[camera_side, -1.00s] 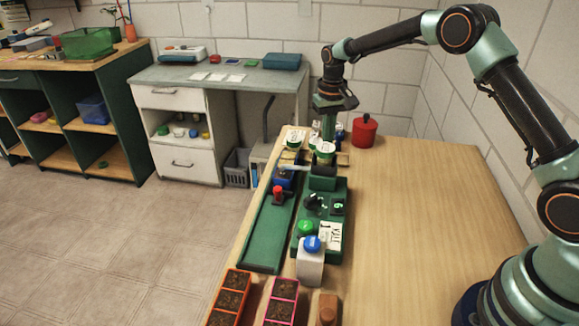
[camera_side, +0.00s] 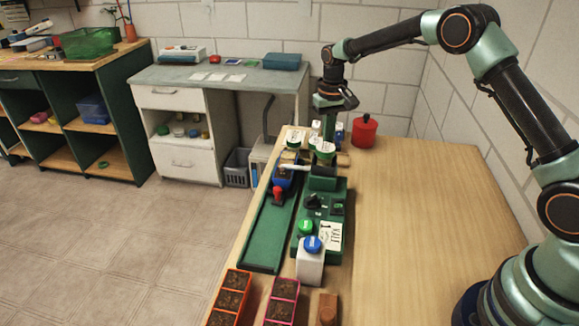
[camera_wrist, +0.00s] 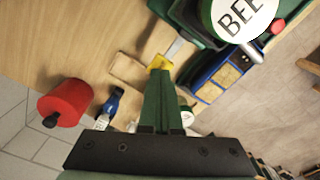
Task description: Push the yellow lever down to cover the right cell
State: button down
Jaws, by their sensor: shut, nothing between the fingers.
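My gripper (camera_side: 327,128) points down at the far end of the green machine (camera_side: 334,192), behind a green-lidded jar (camera_side: 325,150). In the wrist view its green fingers (camera_wrist: 160,76) are shut and empty. Their tips meet or overlap the yellow lever end (camera_wrist: 159,62), which sits on a grey bar (camera_wrist: 176,47); I cannot tell whether they touch. I cannot make out the yellow end in the side view. A blue tray (camera_wrist: 202,75) with brown cells (camera_wrist: 226,76) lies beside the machine. In the side view, a white arm (camera_side: 296,168) reaches over this tray.
The tray stands on a long green track (camera_side: 267,235) with a red knob (camera_side: 278,193). A red can (camera_side: 364,132) stands behind right. A blue-capped white bottle (camera_side: 310,263) and soil trays (camera_side: 282,301) are in front. The right tabletop is clear.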

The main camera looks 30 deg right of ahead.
jog(key=shift+f, duration=1.65)
jog(key=shift+r, duration=3.8)
